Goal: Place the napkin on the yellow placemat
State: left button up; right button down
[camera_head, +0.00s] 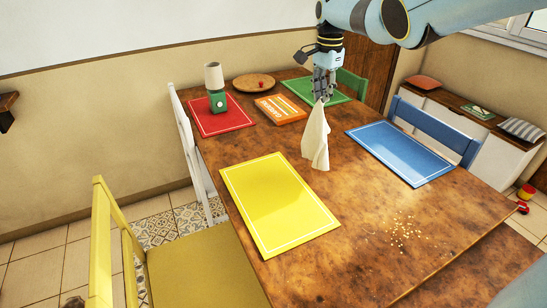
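The white napkin (316,138) hangs upright from my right gripper (322,97). The gripper is closed on its top, and its lower edge is at or just above the wooden table; I cannot tell which. The yellow placemat (278,205) lies flat on the near left part of the table with nothing on it. The napkin is behind and to the right of the placemat, apart from it. My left gripper is not in view.
On the wooden table (345,235) lie a red placemat (235,117), a green placemat (300,88), a blue placemat (400,152), an orange box (279,109) and scattered crumbs (403,232). A green-and-white object (217,100) stands on the red placemat. Chairs surround the table.

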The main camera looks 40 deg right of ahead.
jog(key=w+a+f+b, duration=0.1)
jog(key=a+f+b, duration=0.4)
jog(key=a+f, duration=0.3)
jog(key=w+a+f+b, duration=0.1)
jog(key=a+f+b, duration=0.4)
jog(key=a+f, duration=0.4)
jog(key=w+a+f+b, duration=0.2)
jog(key=a+f+b, duration=0.3)
jog(key=a, duration=0.8)
notch_tip(320, 180, down, 3)
jog(key=shift+f, duration=0.2)
jog(key=c, duration=1.1)
grip_release()
